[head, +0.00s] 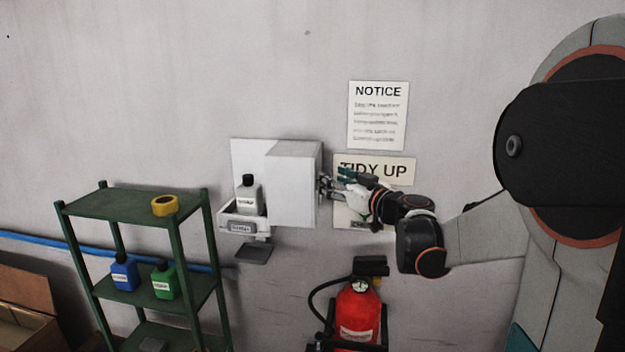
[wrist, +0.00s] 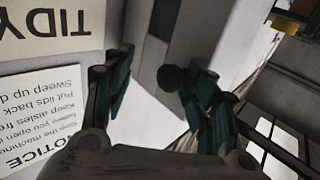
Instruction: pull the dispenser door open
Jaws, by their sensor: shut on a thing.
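The white dispenser (head: 250,155) is fixed to the wall left of centre in the head view. Its boxy white door (head: 293,188) stands out in front of its right part. The left part is uncovered and shows a pale bottle (head: 247,196) with a dark cap, upright in a labelled tray (head: 241,225). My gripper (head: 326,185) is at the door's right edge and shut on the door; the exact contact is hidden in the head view. In the wrist view, my green-padded fingers (wrist: 155,92) stand either side of a white surface, with a dark round knob (wrist: 172,78) near the right finger.
A green shelf rack (head: 135,205) with a yellow tape roll and blue and green bottles stands at left. A red fire extinguisher (head: 358,312) is below my gripper. Notice (head: 378,115) and tidy-up (head: 400,172) signs hang on the wall. A cardboard box (head: 25,290) is at lower left.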

